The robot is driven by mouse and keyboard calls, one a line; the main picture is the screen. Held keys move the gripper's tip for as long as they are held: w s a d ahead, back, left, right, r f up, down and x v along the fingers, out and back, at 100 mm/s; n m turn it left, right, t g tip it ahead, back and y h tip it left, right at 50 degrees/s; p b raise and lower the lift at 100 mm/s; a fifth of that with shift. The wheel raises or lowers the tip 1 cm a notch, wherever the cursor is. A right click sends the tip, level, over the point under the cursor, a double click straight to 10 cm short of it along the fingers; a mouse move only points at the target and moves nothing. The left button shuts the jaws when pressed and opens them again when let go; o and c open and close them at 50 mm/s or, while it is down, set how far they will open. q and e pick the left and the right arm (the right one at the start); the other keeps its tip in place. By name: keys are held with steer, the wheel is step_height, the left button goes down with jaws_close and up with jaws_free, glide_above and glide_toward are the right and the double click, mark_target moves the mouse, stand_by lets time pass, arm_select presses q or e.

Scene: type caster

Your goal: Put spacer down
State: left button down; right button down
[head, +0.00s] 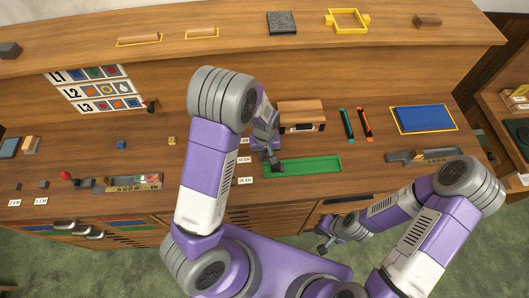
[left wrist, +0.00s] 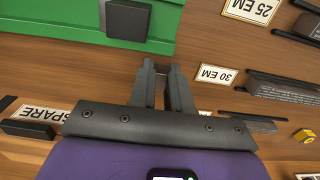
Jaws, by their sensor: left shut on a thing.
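My left gripper (head: 274,160) reaches down at the left end of the green tray (head: 310,166) on the bench. In the left wrist view its two dark fingers (left wrist: 164,68) are close together, shut on the spacer, which is small and dark and mostly hidden between them. A dark square block (left wrist: 128,20) shows past the fingers, overlapping the edge of the green tray (left wrist: 60,25). My right gripper (head: 326,240) hangs in front of the bench, away from the tray; its jaws are too small to read.
A wooden box (head: 301,117) stands behind the tray. Orange and teal sticks (head: 356,124) and a blue pad (head: 424,119) lie to the right.

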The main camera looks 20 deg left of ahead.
arm_select(q)
steer(key=shift+f, duration=0.2)
steer(key=c, duration=1.1)
jaws_free()
steer(key=shift+r, duration=0.1)
